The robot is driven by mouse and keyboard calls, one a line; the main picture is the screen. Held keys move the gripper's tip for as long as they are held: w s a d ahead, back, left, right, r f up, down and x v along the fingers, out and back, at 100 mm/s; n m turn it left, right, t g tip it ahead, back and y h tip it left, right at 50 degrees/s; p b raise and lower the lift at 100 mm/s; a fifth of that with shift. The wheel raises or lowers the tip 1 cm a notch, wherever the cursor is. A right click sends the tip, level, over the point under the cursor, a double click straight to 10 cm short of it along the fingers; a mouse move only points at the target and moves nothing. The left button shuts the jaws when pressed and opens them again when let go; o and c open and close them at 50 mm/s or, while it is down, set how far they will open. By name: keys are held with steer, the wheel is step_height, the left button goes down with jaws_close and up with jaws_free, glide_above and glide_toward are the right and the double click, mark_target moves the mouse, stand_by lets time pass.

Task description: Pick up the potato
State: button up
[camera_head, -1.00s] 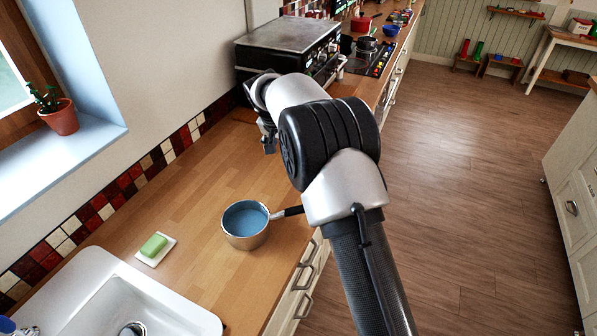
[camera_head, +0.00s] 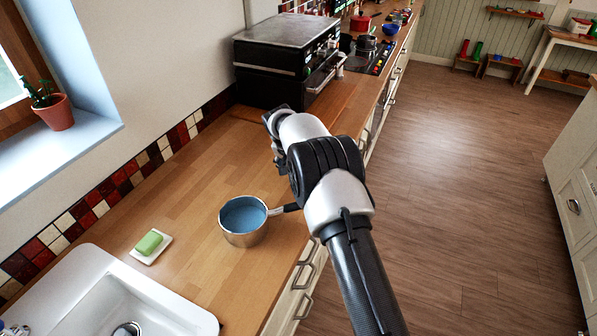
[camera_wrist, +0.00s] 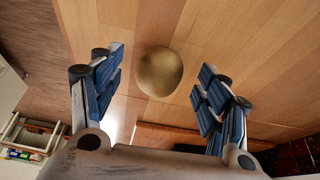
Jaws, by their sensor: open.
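The potato (camera_wrist: 159,71) is a round brown lump on the wooden counter, seen in the wrist view. My gripper (camera_wrist: 157,88) is open, with one blue-padded finger on each side of the potato in the picture. Nothing is held, and a gap shows between the potato and each finger. I cannot tell how far above the counter the fingers are. In the head view my gripper (camera_head: 273,140) is partly hidden by my wrist, and the potato is not visible there.
A saucepan (camera_head: 243,236) with blue inside stands near the counter's front edge. Green soap (camera_head: 149,242) lies on a white dish beside the sink (camera_head: 95,275). A black oven (camera_head: 285,65) stands behind my gripper. The counter (camera_head: 185,195) left of my gripper is clear.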

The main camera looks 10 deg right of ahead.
steer(key=shift+x, duration=1.15)
steer(key=shift+r, duration=0.1)
steer(key=shift+c, duration=0.4)
steer(key=c, duration=1.1)
